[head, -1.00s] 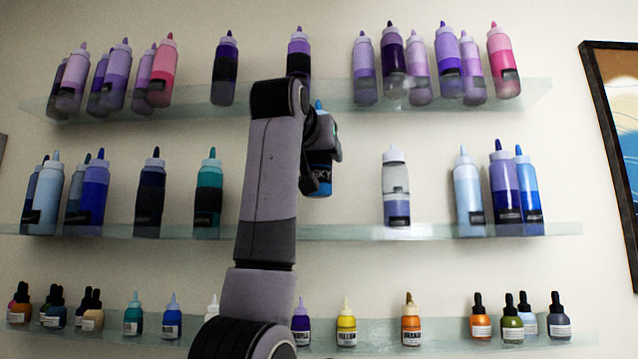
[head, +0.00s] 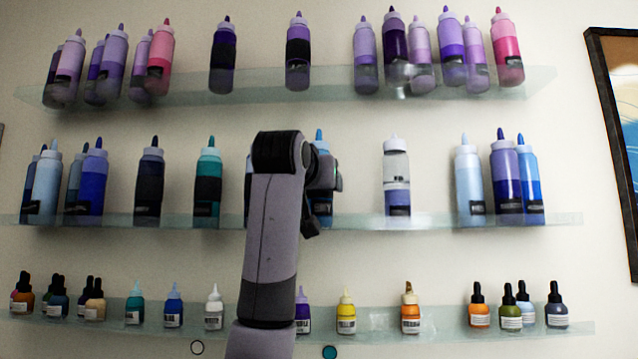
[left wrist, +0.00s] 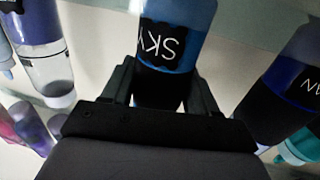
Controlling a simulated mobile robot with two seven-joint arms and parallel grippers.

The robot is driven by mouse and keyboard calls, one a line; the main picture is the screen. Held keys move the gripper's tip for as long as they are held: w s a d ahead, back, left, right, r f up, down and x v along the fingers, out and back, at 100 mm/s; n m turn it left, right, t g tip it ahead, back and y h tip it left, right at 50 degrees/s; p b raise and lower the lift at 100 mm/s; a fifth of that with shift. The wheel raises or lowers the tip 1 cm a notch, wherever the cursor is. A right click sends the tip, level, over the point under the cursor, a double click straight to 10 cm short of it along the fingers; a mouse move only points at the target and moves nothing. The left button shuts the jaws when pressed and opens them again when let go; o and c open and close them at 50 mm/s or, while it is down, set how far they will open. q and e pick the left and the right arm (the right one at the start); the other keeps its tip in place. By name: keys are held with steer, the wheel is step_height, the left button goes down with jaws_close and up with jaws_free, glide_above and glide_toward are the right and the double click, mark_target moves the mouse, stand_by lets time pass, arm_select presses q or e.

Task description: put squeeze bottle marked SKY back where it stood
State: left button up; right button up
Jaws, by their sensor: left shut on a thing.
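The squeeze bottle marked SKY (left wrist: 165,45) is blue, and its label shows upside down in the left wrist view. My left gripper (left wrist: 165,88) is shut on it, one finger on each side. In the head view the bottle's blue tip (head: 319,137) shows above my left gripper (head: 324,185); most of its body is hidden. The tip is about level with its neighbours' tips on the glass middle shelf (head: 350,221). I cannot tell whether the base touches the shelf. My right gripper is not in view.
A dark blue bottle (head: 248,185), partly behind my arm, stands close on the left. A clear-and-purple bottle (head: 396,180) stands to the right, with bare shelf between. The upper shelf (head: 270,82) holds purple and pink bottles; the lower shelf (head: 375,335) holds small bottles.

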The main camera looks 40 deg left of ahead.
arm_select(q)
steer(key=shift+f, duration=0.15)
steer(key=o, duration=1)
steer(key=shift+o, duration=0.2)
steer(key=shift+r, duration=0.35)
steer(key=b+v, duration=0.4)
steer(key=v, duration=0.8)
